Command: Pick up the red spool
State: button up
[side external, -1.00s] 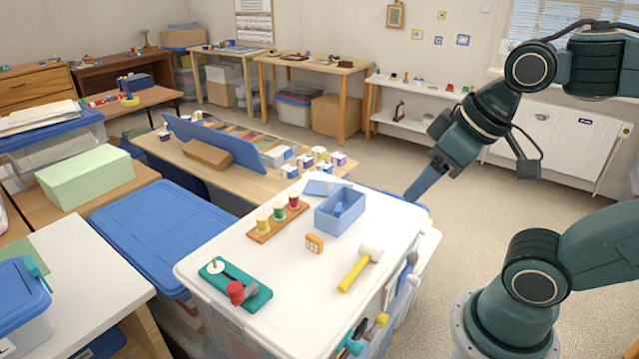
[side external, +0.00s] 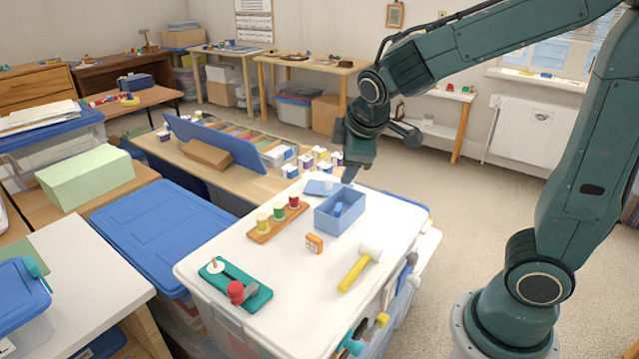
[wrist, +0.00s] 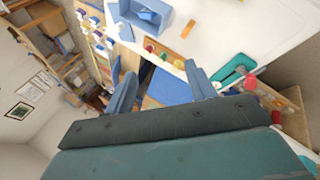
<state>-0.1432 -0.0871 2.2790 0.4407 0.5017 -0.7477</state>
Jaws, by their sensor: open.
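The red spool (side external: 293,201) stands upright at the far right end of a wooden board (side external: 262,236) on the white lid. A green spool (side external: 279,212) and a yellow spool (side external: 263,223) stand in the same row. In the wrist view the red spool (wrist: 149,47) is small, beyond the fingertips, at the row's end nearest the blue box. My gripper (side external: 348,176) is open and empty, in the air beyond the red spool and up to its right, apart from it. Its two blue fingers (wrist: 160,88) stand wide apart in the wrist view.
A blue open box (side external: 340,222) stands right of the spools. An orange block (side external: 314,243), a yellow-handled mallet (side external: 354,272) and a teal base with a red part (side external: 250,296) lie nearer. The lid (side external: 215,245) has bare room left of the board.

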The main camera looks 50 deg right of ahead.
jog(key=w+d+f+n+h, duration=0.2)
jog(key=w+f+n+h, duration=0.2)
jog(key=w+f+n, duration=0.5)
jog(key=n+t+h, duration=0.2)
jog(key=n+h, duration=0.1)
jog(key=n, duration=0.5)
send_near(294, 198)
jog(key=d+r+v, duration=0.1)
jog(key=v, duration=0.3)
jog(key=shift+a+f+n+t, duration=0.3)
jog(key=shift+a+f+n, duration=0.15)
jog(key=shift+f+n, duration=0.15)
jog(key=shift+x, duration=4.4)
jog(key=shift+r, duration=0.1)
jog(key=shift+d, duration=0.1)
jog(key=shift+x, duration=2.55)
jog(key=shift+s, duration=0.1)
